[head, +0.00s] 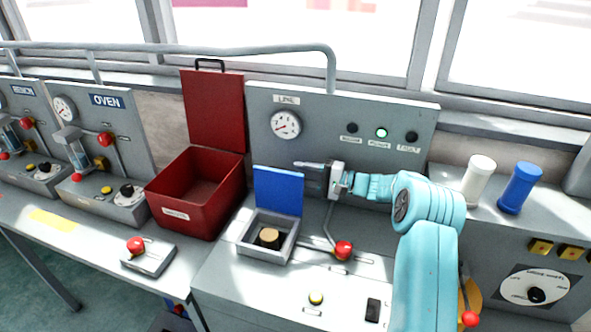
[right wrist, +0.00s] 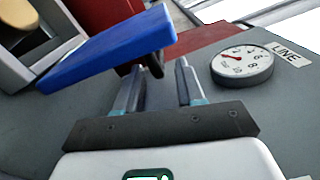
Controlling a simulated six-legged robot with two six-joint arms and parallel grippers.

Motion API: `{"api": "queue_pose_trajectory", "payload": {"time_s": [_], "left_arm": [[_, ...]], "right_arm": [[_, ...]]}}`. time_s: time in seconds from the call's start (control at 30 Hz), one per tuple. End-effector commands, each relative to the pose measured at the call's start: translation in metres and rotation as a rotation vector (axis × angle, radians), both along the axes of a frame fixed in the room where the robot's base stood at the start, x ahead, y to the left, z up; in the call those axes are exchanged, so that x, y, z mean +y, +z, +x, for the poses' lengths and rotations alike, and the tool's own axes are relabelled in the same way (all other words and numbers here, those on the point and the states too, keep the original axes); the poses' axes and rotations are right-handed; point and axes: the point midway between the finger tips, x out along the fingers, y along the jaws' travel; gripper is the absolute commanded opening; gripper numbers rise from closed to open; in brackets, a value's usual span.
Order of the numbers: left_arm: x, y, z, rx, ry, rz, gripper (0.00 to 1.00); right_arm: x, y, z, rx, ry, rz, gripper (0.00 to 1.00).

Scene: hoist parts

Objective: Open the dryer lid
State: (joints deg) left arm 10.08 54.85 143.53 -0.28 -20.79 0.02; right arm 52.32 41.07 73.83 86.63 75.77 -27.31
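A blue lid (head: 278,190) stands raised, roughly upright, at the back of a small grey open box (head: 247,243) on the LINE unit. A round tan-topped piece (head: 269,236) sits inside the box. No label reading dryer is legible. In the right wrist view the blue lid (right wrist: 110,48) lies just beyond my right gripper (right wrist: 165,72). Its fingers are apart, with a dark handle (right wrist: 154,64) close to the left finger; I cannot tell whether they touch. My left gripper is not in view.
A red box (head: 195,190) with its red lid raised stands to the left. A gauge (head: 286,124) is on the panel behind. A red-knobbed lever (head: 343,250) is right of the grey box. White (head: 479,180) and blue (head: 520,187) cylinders stand at right.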

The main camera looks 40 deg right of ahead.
Motion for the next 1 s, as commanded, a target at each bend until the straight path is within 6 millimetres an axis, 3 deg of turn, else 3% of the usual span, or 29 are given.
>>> {"api": "queue_pose_trajectory", "payload": {"time_s": [0.2, 0.47, 0.6, 0.83, 1.0], "left_arm": [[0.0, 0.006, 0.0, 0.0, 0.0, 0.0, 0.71], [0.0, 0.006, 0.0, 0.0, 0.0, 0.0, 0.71], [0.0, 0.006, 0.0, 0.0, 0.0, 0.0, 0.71], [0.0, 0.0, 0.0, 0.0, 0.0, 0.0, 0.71], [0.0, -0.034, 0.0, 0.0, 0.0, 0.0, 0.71]], "right_arm": [[0.01, 0.0, 0.02, 0.0, 0.0, 0.0, 0.38], [0.01, -0.001, 0.023, 0.001, -0.001, 0.001, 0.38], [0.009, 0.0, 0.024, 0.0, -0.001, 0.001, 0.0], [0.009, -0.001, 0.024, -0.008, -0.002, -0.01, 0.0], [0.016, -0.002, 0.019, -0.049, -0.002, -0.085, 0.0]]}}
